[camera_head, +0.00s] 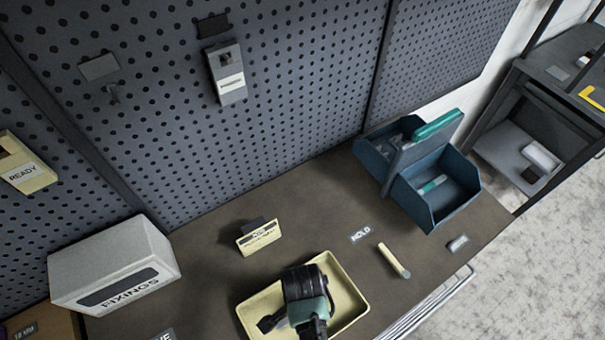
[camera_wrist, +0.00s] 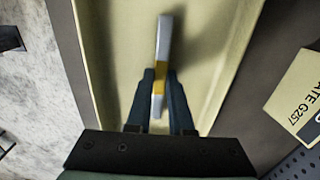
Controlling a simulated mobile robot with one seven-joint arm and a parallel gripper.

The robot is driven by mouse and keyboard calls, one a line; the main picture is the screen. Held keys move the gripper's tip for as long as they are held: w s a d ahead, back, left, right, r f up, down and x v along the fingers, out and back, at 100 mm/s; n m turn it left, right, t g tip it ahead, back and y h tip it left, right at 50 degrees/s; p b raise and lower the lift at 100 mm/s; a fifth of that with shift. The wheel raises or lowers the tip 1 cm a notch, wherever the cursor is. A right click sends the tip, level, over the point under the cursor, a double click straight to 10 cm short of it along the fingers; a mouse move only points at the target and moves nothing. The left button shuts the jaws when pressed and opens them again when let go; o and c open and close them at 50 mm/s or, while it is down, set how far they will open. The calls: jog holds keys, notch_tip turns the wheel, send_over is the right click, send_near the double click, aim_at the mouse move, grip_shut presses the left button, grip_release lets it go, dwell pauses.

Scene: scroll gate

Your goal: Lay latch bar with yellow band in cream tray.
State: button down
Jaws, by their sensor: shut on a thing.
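The latch bar (camera_wrist: 163,42) is light grey with a yellow band (camera_wrist: 161,80) in the wrist view. My gripper (camera_wrist: 160,76) is shut on it around the band. The cream tray (camera_wrist: 112,40) lies beneath the bar; whether the bar touches its floor I cannot tell. In the head view my gripper (camera_head: 270,323) is over the cream tray (camera_head: 350,296) at the bottom middle of the picture. My wrist hides the bar and part of the tray there.
A cream plate sign (camera_head: 260,236) stands behind the tray. A white FIXINGS box (camera_head: 112,265) is at the left. A HOLD label (camera_head: 360,234), a cream bar (camera_head: 394,260) and a blue divided bin (camera_head: 440,205) are to the right. Pegboard rises behind the bench.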

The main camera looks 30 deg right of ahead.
jog(key=shift+f, duration=0.1)
jog(key=c, duration=0.8)
grip_release()
notch_tip(320, 180, up, 12)
jog(key=shift+b, duration=0.35)
dwell(0.5)
